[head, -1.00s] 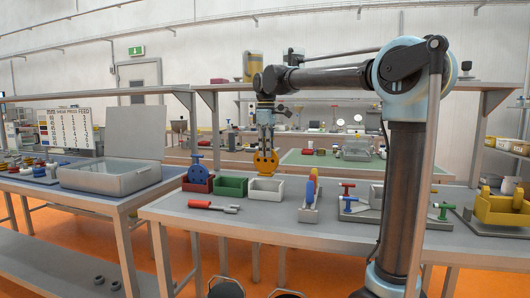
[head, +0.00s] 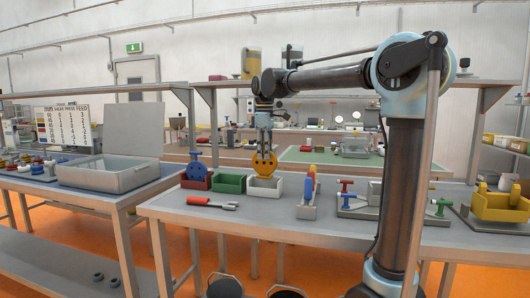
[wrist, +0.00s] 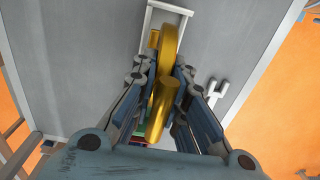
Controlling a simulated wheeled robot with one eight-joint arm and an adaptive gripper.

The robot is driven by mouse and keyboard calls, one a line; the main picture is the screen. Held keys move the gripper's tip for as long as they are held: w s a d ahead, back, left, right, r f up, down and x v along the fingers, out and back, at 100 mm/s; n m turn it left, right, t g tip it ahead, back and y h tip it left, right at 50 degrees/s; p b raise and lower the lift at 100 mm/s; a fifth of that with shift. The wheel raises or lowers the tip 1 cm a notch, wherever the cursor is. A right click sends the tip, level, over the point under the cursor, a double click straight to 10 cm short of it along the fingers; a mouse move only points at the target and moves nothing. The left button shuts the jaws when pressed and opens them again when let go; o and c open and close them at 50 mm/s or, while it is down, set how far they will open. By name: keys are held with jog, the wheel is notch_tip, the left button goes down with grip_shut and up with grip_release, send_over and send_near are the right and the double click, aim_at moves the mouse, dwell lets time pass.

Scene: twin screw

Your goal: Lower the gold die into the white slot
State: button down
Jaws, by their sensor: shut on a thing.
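The gold die (head: 264,164) is a thick round disc with holes, held upright. My gripper (head: 264,146) is shut on its upper part. In the wrist view the gold die (wrist: 166,85) sits between the two fingers of my gripper (wrist: 162,80). The white slot (head: 265,188) is an open-topped white box on the grey bench, right below the die in the head view. The die's lower edge overlaps the box's back rim there; I cannot tell whether it is inside.
A green box (head: 229,184) stands just left of the white one, then a red box (head: 195,182) holding a blue die (head: 196,165). A red-handled forked tool (head: 208,203) lies in front. A grey holder (head: 306,212) with blue and red pieces stands to the right.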

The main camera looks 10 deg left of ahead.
aim_at(265, 175)
jog(key=shift+f, duration=2.45)
jog(key=shift+d+f, duration=0.1)
jog(key=shift+f, duration=0.55)
jog(key=c, duration=1.5)
grip_release()
jog(key=shift+c, duration=0.2)
notch_tip(265, 175, up, 12)
jog(key=shift+f, duration=0.1)
